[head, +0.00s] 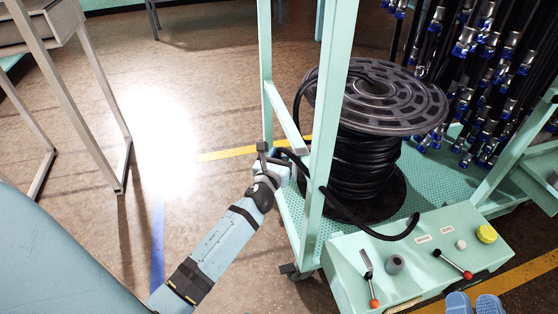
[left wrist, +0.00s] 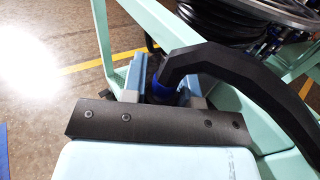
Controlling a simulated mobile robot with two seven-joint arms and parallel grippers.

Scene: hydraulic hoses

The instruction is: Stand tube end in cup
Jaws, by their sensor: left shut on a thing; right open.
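The black tube (head: 366,229) runs from my left gripper (head: 281,165) in a sagging curve across the cart's front edge, and its far stretch bends up at the right. In the left wrist view, my left gripper (left wrist: 163,88) is shut on the tube (left wrist: 222,58) at a blue collar (left wrist: 157,82). The tube arches away to the right there, and its tip is hidden between the fingers. A small grey cup-like piece (head: 394,265) stands on the green panel, right of and apart from my left gripper. My right gripper (head: 473,304) is open and empty at the bottom edge.
A reel (head: 380,98) wound with black hose stands on the green cart (head: 409,180). A post (head: 328,120) rises beside my left gripper. The panel carries levers (head: 453,264) and a yellow knob (head: 487,234). Hoses with blue fittings hang behind.

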